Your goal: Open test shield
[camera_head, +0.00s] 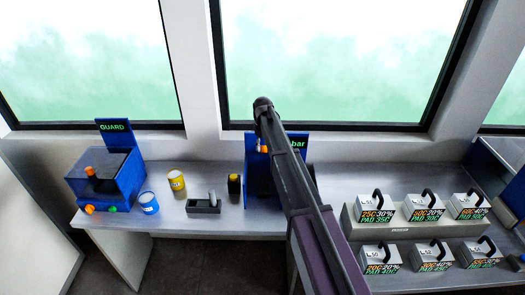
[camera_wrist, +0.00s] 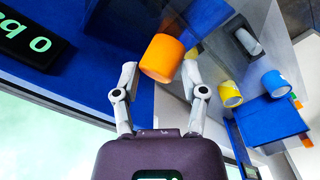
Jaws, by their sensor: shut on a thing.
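A blue test station with a "bar" display (camera_head: 298,143) stands at the back middle of the bench, mostly hidden behind my arm in the head view. Its display (camera_wrist: 30,42) shows upside down in the wrist view and reads 0 bar. An orange cylindrical knob (camera_wrist: 162,58) is between my gripper's fingertips (camera_wrist: 160,73) in the wrist view; the gripper is shut on it. A bit of this orange knob (camera_head: 262,149) shows beside my arm in the head view. A greyish see-through panel appears near the knob; its exact position is unclear.
A blue GUARD box (camera_head: 113,127) with a clear lid stands left. Near it are a blue can (camera_head: 149,204), a yellow can (camera_head: 177,181), a grey tray (camera_head: 204,208) and a dark yellow-topped block (camera_head: 234,186). Several labelled handled blocks (camera_head: 424,207) sit on the right. Windows are behind.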

